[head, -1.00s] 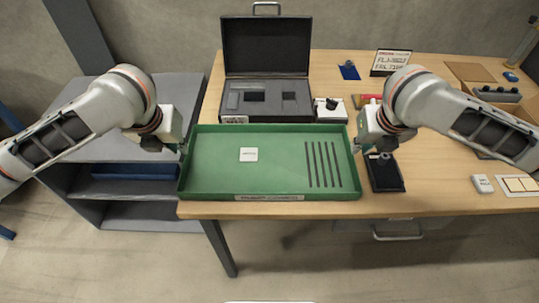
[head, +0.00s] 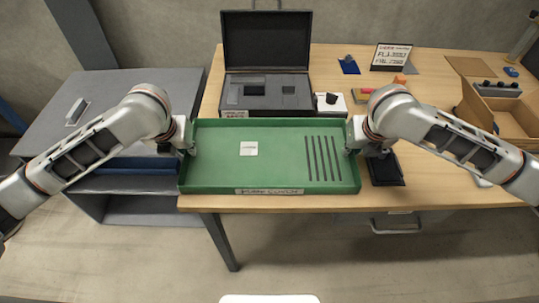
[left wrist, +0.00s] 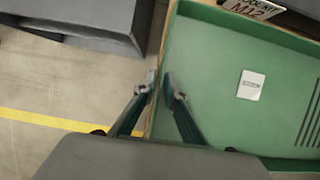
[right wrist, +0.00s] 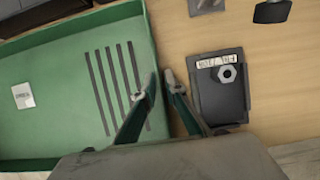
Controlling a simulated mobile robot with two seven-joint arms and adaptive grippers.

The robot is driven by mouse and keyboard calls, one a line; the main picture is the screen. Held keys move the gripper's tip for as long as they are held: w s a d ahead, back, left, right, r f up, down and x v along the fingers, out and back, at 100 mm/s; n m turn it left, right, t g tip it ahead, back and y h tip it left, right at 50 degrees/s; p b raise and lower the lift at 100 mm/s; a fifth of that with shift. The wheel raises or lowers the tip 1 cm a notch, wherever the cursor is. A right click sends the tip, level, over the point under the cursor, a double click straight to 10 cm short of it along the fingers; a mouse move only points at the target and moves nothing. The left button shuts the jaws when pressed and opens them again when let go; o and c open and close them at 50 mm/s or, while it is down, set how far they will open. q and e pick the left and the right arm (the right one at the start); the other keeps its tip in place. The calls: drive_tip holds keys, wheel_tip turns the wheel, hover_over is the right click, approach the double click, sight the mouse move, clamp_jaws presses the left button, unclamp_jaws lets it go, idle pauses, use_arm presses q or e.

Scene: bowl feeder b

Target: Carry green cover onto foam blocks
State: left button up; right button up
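The green cover (head: 285,176) looks like a shallow tray with low walls and lies flat on the table's front left. It also shows in the left wrist view (left wrist: 220,115) and right wrist view (right wrist: 60,130). My left gripper (head: 190,150) is at its left wall; in the left wrist view its fingers (left wrist: 161,84) straddle that wall, slightly apart. My right gripper (head: 352,150) is at its right wall; in the right wrist view its fingers (right wrist: 160,80) straddle the rim, with a narrow gap. I cannot make out any foam blocks.
A white card (head: 249,149) and several dark strips (head: 323,158) show on the cover. An open black case (head: 266,60) stands behind it. A black holder with a nut (right wrist: 222,90) lies close to its right. A grey shelf unit (head: 110,85) stands left of the table.

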use_arm(q)
clamp_jaws()
use_arm(e)
clamp_jaws()
use_arm(q)
drive_tip(key=shift+w+r, duration=0.1)
drive_tip(key=shift+r, duration=0.05)
use_arm(e)
drive_tip(key=shift+w+r, duration=0.1)
drive_tip(key=shift+r, duration=0.05)
